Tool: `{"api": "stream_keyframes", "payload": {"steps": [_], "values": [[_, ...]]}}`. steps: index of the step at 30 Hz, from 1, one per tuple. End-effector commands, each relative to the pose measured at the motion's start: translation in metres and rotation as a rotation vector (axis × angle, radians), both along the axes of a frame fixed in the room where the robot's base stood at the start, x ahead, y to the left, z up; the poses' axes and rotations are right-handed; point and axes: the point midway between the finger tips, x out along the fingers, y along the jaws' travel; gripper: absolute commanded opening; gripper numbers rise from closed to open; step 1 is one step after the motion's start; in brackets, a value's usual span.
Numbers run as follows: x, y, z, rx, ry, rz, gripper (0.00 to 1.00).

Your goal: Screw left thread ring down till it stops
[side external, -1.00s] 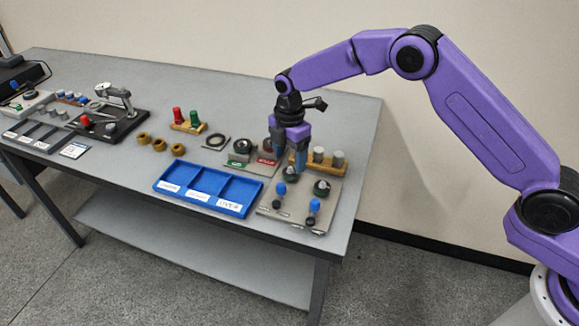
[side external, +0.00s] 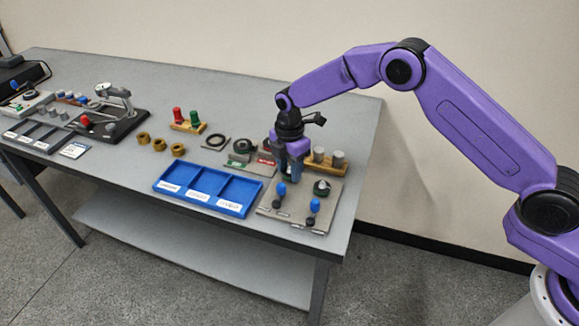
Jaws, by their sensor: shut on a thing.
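My gripper (side external: 291,177) points straight down over the back left of the grey fixture plate (side external: 293,224). Its fingers are shut around the left thread ring, which they almost wholly hide. How far down its post the ring sits cannot be made out. Two blue-topped handles (side external: 281,189) (side external: 313,206) stand toward the front of the plate.
A blue tray (side external: 248,205) with labelled compartments lies left of the plate. A wooden block with grey cylinders (side external: 338,158) stands close behind my gripper. A grey stand with a dark ring (side external: 243,147) is behind left. Bare table shows at the front left.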

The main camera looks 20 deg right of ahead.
Motion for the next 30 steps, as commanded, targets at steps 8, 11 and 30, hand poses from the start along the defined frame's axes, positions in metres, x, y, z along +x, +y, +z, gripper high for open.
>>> {"api": "stream_keyframes", "payload": {"steps": [8,11,30], "values": [[0.0002,0.0001,0.0004,0.0,0.0,-0.062,0.13],[0.0004,0.0001,0.0004,0.0,0.0,-0.118,0.13],[0.0022,0.0002,0.0017,0.0,-0.001,-0.697,0.13]]}}
